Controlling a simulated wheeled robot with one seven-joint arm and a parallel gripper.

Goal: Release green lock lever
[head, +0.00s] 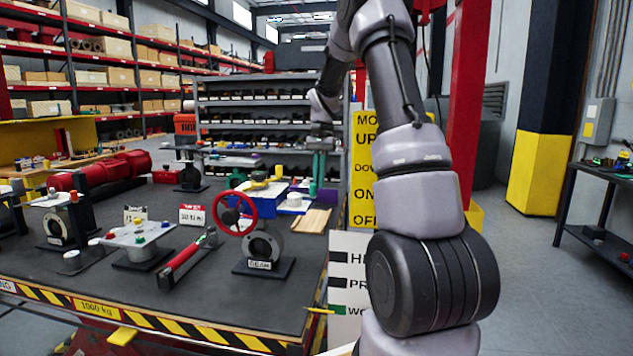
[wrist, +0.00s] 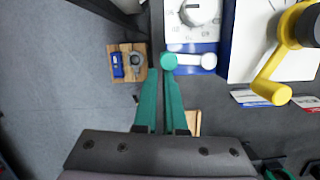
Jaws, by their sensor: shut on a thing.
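The green lock lever has a round green knob (wrist: 168,60) at the left end of a pale arm, which runs right to a round pivot along the edge of a blue and white actuator housing (wrist: 190,22). In the head view the knob (head: 312,189) is small, right of the blue actuator box (head: 264,206). My gripper (wrist: 162,72) has long teal fingers, close together at the tips and shut on the green knob. In the head view my gripper (head: 318,178) points down from above. The fingers hide part of the contact.
A yellow handle (wrist: 270,85) stands at the right of the wrist view. A red handwheel (head: 235,213) is on the actuator's front left. A wooden block with blue and grey parts (wrist: 128,62) lies left of the fingers. The workbench (head: 215,305) holds several other fittings.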

